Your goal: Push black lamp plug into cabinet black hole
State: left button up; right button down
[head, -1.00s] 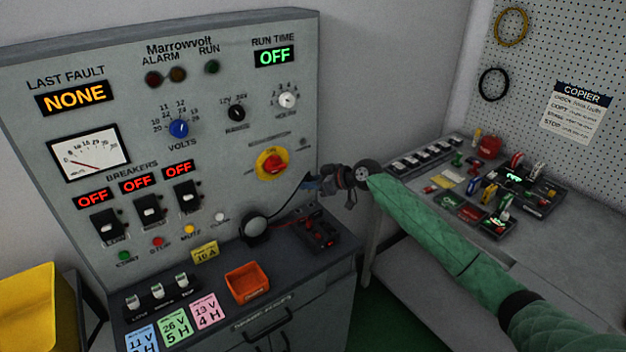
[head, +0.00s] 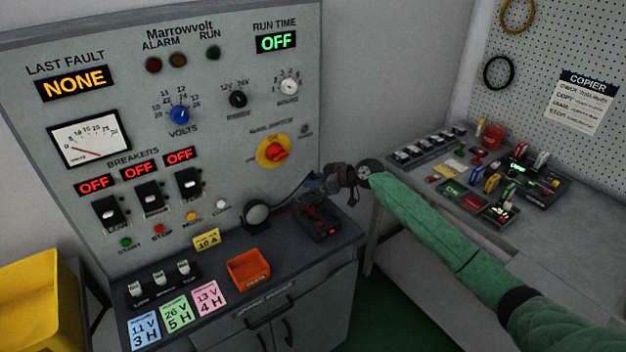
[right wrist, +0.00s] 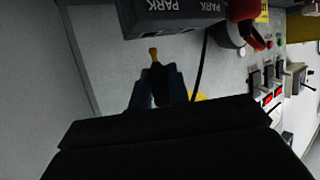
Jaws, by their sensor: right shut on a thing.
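My right gripper (head: 312,186) is beside the right edge of the grey cabinet panel (head: 215,60), above the console shelf. In the right wrist view its fingers (right wrist: 160,86) are shut on the black lamp plug (right wrist: 160,84), whose brass tip (right wrist: 154,52) sticks out toward a dark block marked PARK (right wrist: 175,18). The tip looks clear of that block. A black cord (right wrist: 201,66) runs beside the plug. My left gripper is out of view.
A dark box with red parts (head: 318,219) sits on the shelf below my right gripper. An orange bin (head: 249,268) is at the shelf's front. A red and yellow main switch (head: 274,152) juts from the panel. A workbench (head: 420,215) with cluttered trays stands right.

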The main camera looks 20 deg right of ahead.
dwell(0.4)
jog(key=shift+f+b, duration=0.35)
jog(key=shift+b, duration=1.3)
dwell(2.5)
jog(key=shift+f+b, duration=1.25)
jog(key=shift+b, duration=0.4)
dwell(1.7)
